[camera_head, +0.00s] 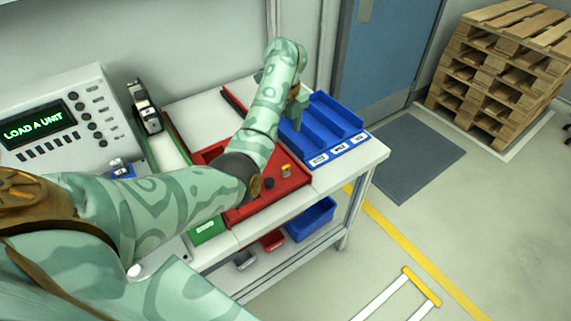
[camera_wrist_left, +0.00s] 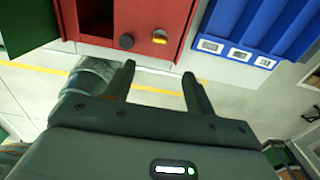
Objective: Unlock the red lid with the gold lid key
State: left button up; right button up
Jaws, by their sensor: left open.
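The red lid (camera_head: 262,207) is the flat red part on the near side of the red box, and it also shows in the wrist view (camera_wrist_left: 176,15). The gold lid key (camera_head: 286,171) is on it beside a dark round knob (camera_head: 268,183). In the wrist view the key (camera_wrist_left: 159,38) lies ahead of the fingertips, right of the knob (camera_wrist_left: 127,41). My left gripper (camera_head: 299,113) is open and empty, with a clear gap to the key in the wrist view (camera_wrist_left: 159,70). My arm hides part of the red box. My right gripper is out of view.
A blue bin (camera_head: 338,146) with several labelled compartments adjoins the red box on the right. A console (camera_head: 60,105) reads "LOAD A UNIT" at the left. A blue bin (camera_head: 311,222) sits on the lower shelf. Floor right of the bench is mostly clear; pallets (camera_head: 500,75) stand behind.

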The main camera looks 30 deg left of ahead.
aim_at(286, 166)
pick_arm(q)
notch_tip(286, 166, down, 12)
jog(key=b, duration=0.4)
jog(key=shift+a+f+b, duration=0.1)
jog(key=shift+f+b, duration=0.1)
jog(key=shift+b, duration=0.1)
jog(key=shift+f, duration=0.75)
jog(key=c, duration=1)
